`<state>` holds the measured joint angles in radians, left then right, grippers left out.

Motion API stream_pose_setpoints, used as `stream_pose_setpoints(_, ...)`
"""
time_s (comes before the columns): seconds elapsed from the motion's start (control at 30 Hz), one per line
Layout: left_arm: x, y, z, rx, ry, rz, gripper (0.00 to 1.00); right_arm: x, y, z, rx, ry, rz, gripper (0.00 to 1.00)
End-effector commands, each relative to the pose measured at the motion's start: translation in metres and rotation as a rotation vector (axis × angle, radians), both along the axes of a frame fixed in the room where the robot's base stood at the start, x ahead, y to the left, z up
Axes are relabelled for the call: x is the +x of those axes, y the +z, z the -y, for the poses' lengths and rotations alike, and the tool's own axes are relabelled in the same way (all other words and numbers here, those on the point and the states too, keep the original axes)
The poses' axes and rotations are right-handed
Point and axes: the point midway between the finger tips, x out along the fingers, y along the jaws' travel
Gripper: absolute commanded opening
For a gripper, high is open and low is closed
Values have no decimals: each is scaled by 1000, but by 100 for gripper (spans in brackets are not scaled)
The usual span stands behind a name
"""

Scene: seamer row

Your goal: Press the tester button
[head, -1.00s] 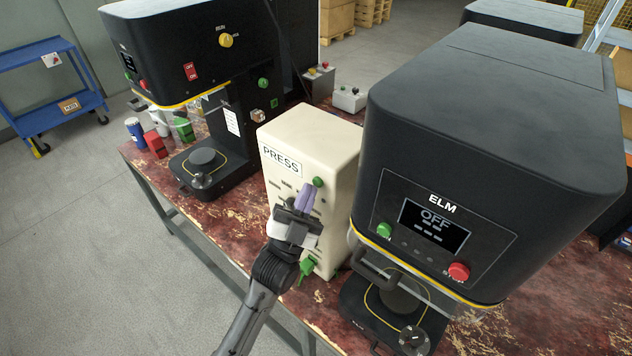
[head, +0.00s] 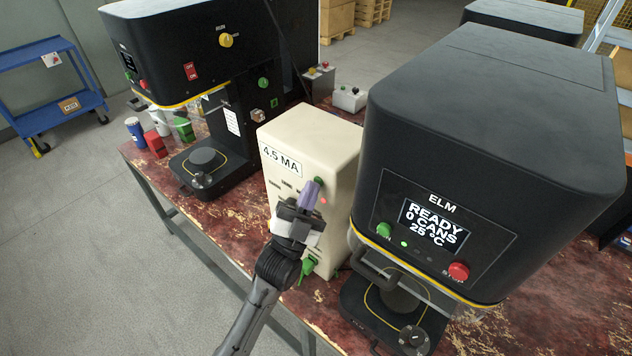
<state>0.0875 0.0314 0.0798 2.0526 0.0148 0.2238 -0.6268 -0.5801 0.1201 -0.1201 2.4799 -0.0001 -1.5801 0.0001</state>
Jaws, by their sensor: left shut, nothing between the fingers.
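The tester is a cream box (head: 325,140) standing on the worn red table between two black seamers. Its display (head: 280,161) reads "4.5 MA". A green button (head: 318,182) is near the upper right of its front face, and a small red light (head: 323,201) glows below it. My left gripper (head: 309,190) is shut, its purple fingertips at the green button. They look to be touching it, partly covering the front face. A green lever (head: 308,268) shows low on the box. My right gripper is not in view.
The right ELM seamer (head: 480,150) stands close beside the tester; its screen (head: 434,222) reads "READY 0 CANS 25 °C". Another black seamer (head: 185,60) is at left, with cans and coloured blocks near it. A blue cart (head: 50,85) stands on the floor at far left.

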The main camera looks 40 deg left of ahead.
Motion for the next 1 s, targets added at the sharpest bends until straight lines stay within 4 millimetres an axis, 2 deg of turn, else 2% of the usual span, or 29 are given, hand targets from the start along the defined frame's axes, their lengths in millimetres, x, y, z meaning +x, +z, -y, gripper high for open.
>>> stream_pose_setpoints(0.33, -2, 0, 0, 0, 0, -1, 0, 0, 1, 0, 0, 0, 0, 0)
stream_pose_setpoints(0.7, -16, 1, -1, 0, 1, -1, 0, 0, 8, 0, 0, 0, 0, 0)
stream_pose_setpoints(1.0, -17, 0, -1, 0, 0, 0, 0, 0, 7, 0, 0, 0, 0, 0)
